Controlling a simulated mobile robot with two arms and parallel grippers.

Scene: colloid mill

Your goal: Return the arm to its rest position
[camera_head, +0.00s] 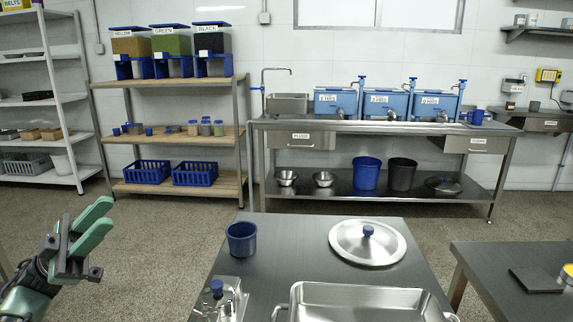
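My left gripper (108,213) is at the lower left, over the floor and left of the near steel table (300,232). Its two green fingers point up and to the right, with a gap between the tips. Nothing is held between them, and it touches nothing in view. My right arm and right gripper are not in view.
The near table holds a blue cup (242,239), a round steel lid (367,242), a blue-knobbed metal device (222,300) and a steel tray (362,290). A second table (490,270) stands right. Shelves and a bench line the back wall. Floor around the gripper is clear.

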